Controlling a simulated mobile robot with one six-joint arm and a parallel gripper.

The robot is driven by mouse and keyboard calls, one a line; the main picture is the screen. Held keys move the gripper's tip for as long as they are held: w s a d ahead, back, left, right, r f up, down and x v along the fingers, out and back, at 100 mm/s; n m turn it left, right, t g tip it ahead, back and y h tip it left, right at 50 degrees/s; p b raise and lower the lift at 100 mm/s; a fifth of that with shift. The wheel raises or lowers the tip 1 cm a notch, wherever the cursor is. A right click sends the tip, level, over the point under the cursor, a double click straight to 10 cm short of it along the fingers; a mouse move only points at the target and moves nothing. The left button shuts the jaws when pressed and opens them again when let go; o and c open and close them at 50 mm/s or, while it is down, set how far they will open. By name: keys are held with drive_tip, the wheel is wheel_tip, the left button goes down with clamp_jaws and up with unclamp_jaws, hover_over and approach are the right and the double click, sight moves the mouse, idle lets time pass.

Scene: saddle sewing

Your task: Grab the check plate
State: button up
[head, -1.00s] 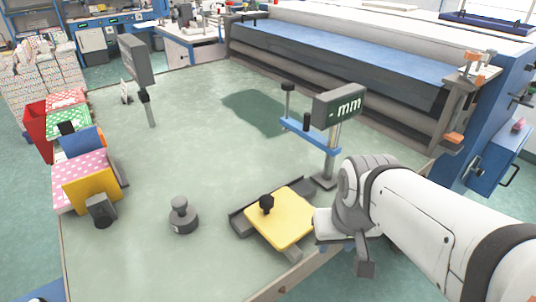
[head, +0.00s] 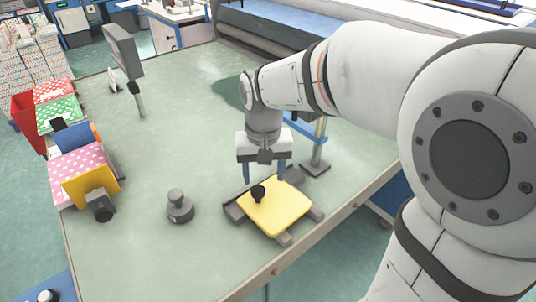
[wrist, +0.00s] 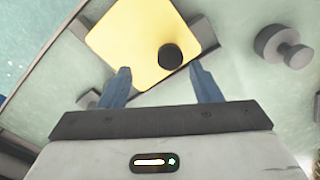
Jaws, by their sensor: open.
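The check plate, a yellow square with a black knob, seems to be the yellow plate (head: 279,210) on a dark grey stand near the table's front edge. Its black knob (head: 257,193) stands up near its left corner. In the wrist view the yellow plate (wrist: 130,45) lies ahead of the fingers, with the knob (wrist: 170,56) just beyond the gap between them. My gripper (head: 264,178) is open and empty, fingers pointing down, above the back left side of the plate. I see no contact with the knob.
A grey weight-like knob (head: 179,206) stands left of the plate. A display post (head: 318,150) rises close behind the plate, partly hidden by my arm. Patterned boxes (head: 78,165) line the left edge. The middle left of the table (head: 165,140) is clear.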

sight(258, 188)
drive_tip(key=shift+w+a, duration=0.35)
drive_tip(key=shift+a, duration=0.2)
drive_tip(key=shift+w+a+f, duration=0.1)
drive_tip(key=shift+a+f, duration=0.05)
drive_tip(key=shift+f, duration=0.15)
wheel_tip(258, 188, down, 7)
drive_tip(key=shift+w+f+p, duration=0.1)
drive_tip(key=shift+p, duration=0.5)
drive_tip(key=shift+c, duration=0.2)
clamp_jaws()
